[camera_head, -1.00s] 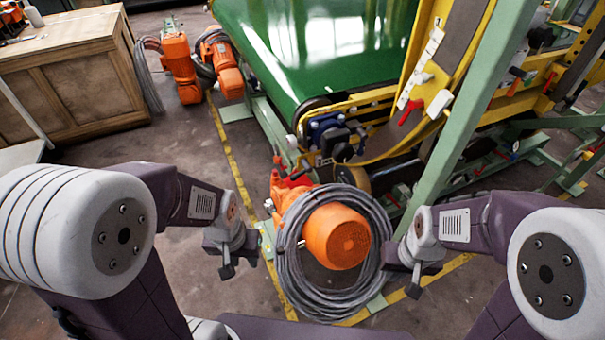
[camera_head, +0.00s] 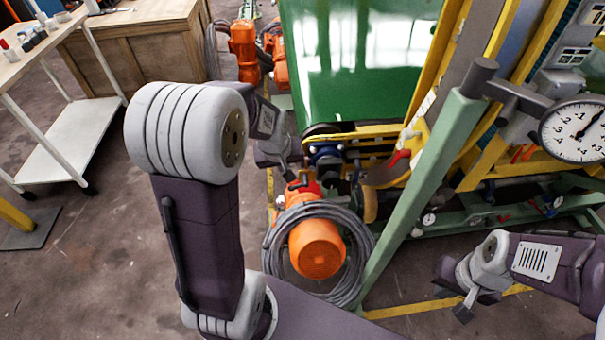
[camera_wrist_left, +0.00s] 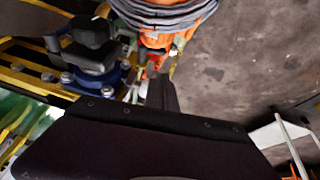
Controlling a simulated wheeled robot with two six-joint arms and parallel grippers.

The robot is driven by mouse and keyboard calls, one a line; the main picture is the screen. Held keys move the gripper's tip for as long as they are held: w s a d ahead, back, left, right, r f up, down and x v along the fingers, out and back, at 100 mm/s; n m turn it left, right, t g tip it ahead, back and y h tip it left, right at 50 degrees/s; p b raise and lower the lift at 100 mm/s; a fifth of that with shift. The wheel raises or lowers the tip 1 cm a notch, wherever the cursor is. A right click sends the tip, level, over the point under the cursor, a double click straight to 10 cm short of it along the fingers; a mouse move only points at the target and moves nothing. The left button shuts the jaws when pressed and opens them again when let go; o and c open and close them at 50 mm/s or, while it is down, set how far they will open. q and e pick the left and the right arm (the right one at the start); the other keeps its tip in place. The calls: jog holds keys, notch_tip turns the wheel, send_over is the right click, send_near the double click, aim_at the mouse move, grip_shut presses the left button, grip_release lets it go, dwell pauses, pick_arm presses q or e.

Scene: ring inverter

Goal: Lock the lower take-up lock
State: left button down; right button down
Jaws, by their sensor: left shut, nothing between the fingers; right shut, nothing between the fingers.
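I cannot tell for sure which part is the lower take-up lock. A red lever (camera_head: 400,157) sits on the yellow side frame (camera_head: 375,135) of the green-belted machine. A blue and black bearing block (camera_head: 326,157) is left of it, and this block shows at upper left in the left wrist view (camera_wrist_left: 92,50). My left gripper (camera_head: 293,181) is shut and empty, just left of the block and above the orange motor. Its dark finger (camera_wrist_left: 162,95) shows in the wrist view, apart from the block. My right gripper (camera_head: 464,313) is shut and empty at lower right, over the floor.
An orange motor (camera_head: 318,250) with a coiled grey cable (camera_head: 280,262) stands below the block. A green post (camera_head: 420,185) slants between the red lever and my right arm. A dial gauge (camera_head: 575,132) is at upper right. A white cart (camera_head: 75,140) stands at left.

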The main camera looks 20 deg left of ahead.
pick_arm(q)
jog(key=d+b+x, duration=0.1)
jog(key=b+x, duration=0.4)
jog(key=x, duration=0.8)
jog(key=shift+f+b, duration=0.3)
jog(key=shift+f, duration=0.1)
jog(key=shift+w+d, duration=0.1)
